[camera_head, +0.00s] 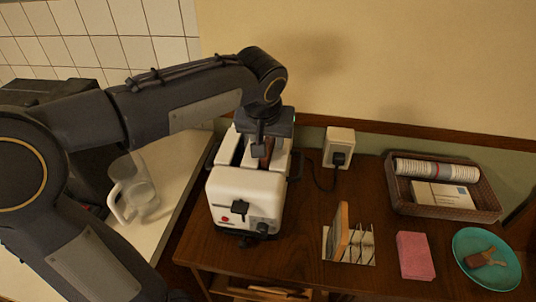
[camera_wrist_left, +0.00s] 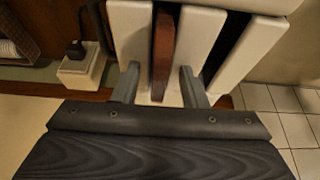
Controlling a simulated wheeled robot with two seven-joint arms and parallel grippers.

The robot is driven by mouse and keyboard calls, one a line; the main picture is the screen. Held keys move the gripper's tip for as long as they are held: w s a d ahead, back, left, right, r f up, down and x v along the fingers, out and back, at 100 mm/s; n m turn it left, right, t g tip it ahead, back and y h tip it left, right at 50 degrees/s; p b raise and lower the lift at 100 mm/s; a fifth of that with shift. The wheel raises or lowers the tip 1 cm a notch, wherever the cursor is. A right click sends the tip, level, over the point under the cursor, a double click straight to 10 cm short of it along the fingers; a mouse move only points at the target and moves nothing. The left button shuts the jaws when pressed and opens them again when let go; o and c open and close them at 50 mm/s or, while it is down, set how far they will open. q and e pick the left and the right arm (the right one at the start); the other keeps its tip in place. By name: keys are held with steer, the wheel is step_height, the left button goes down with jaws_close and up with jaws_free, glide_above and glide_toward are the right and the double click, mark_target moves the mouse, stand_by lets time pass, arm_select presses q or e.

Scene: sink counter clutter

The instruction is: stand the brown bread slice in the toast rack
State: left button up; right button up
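The brown bread slice (camera_head: 268,150) stands upright in a slot of the white toaster (camera_head: 245,195). In the left wrist view the slice (camera_wrist_left: 163,50) shows as a dark reddish-brown edge between pale slot walls. My left gripper (camera_head: 262,153) points down over the toaster. Its fingers (camera_wrist_left: 159,88) are apart, one on each side of the slice's line, with gaps visible. The toast rack (camera_head: 362,248) stands on the wooden table right of the toaster and holds a tan slice (camera_head: 341,230) near its left end. My right gripper is not in view.
A pink sponge-like block (camera_head: 415,255), a teal plate (camera_head: 465,245) with a brown item, and a wicker basket (camera_head: 400,200) lie to the right. A glass jug (camera_head: 133,190) stands at left.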

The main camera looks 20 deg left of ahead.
arm_select(q)
jaws_close()
